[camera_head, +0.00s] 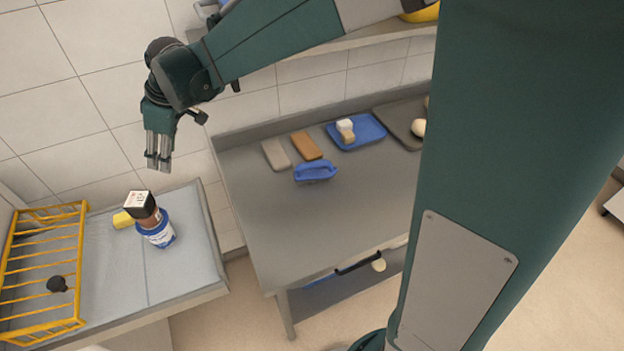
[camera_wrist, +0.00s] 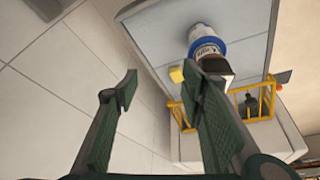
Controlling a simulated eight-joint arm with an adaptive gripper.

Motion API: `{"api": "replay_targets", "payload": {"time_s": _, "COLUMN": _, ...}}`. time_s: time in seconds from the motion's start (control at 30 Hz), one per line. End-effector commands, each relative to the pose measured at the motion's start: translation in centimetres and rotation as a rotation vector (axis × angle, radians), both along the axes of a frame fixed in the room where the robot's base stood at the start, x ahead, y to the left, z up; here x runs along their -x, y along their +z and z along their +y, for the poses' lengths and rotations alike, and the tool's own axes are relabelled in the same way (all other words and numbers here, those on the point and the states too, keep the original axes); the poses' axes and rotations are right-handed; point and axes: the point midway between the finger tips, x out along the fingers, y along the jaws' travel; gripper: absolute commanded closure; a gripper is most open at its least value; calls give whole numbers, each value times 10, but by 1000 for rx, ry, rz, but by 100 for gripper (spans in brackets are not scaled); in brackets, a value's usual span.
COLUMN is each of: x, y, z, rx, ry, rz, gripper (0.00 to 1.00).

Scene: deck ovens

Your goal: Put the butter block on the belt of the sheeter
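A small yellow block (camera_head: 122,219), which looks like the butter block, lies on the grey belt (camera_head: 184,262) of the sheeter, near its back edge. It also shows in the wrist view (camera_wrist: 177,75), apart from my fingers. Its right side in the head view is partly hidden by a dark container. My gripper (camera_head: 158,164) hangs with its fingers pointing down above the back of the sheeter, beside the tiled wall. In the wrist view my gripper (camera_wrist: 162,88) is open, with nothing between the fingers.
A blue-and-white tub (camera_head: 157,234) and a dark, white-topped container (camera_head: 140,204) crowd the yellow block. A yellow guard (camera_head: 43,262) stands at the belt's left. A shelf (camera_head: 370,37) is above.

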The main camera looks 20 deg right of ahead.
Motion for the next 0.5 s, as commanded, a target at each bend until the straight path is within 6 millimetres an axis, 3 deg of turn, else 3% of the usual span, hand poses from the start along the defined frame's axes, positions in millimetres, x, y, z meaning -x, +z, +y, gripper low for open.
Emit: {"api": "replay_targets", "payload": {"time_s": 0.5, "x": 62, "y": 46, "z": -104, "rx": -16, "ry": -294, "rz": -35, "gripper": 60}}
